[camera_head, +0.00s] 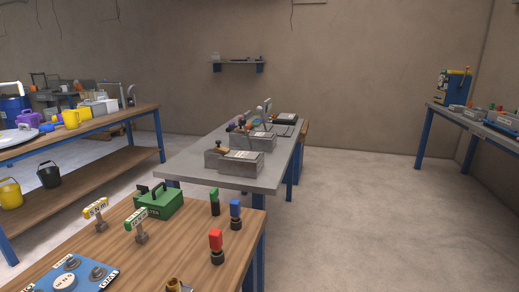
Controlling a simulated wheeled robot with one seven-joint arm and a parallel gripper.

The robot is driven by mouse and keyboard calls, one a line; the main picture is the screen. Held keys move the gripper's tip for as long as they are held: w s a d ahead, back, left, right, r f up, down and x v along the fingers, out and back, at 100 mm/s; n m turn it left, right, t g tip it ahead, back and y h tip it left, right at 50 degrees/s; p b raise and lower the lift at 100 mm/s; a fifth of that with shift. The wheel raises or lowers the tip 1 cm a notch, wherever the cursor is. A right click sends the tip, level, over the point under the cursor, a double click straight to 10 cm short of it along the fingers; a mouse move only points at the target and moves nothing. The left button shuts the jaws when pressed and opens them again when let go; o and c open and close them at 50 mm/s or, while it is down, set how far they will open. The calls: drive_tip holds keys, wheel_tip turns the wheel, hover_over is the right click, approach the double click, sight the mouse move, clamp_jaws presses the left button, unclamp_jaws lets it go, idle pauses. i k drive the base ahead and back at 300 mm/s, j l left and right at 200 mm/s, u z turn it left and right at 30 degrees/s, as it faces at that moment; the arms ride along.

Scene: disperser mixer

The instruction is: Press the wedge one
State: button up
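My gripper is not in view. No part stands out clearly as the wedge one. On the grey table in the middle, a grey block with a pale label on top (240,163) stands near the front, with a second grey block (262,142) behind it. Small knobs or levers in several colours show beside them, too small to make out. On the near wooden bench (185,255) stand upright pieces with a red top (216,239), a blue top (235,209) and a green top (214,195). None is being touched.
The near bench also holds a green box with a handle (162,204), labelled posts (139,223) and a blue panel (72,277) with round knobs. Cluttered benches stand left (110,118) and right (478,123). Open floor (365,220) lies right of the grey table.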

sight(218, 148)
drive_tip(key=i, duration=1.95)
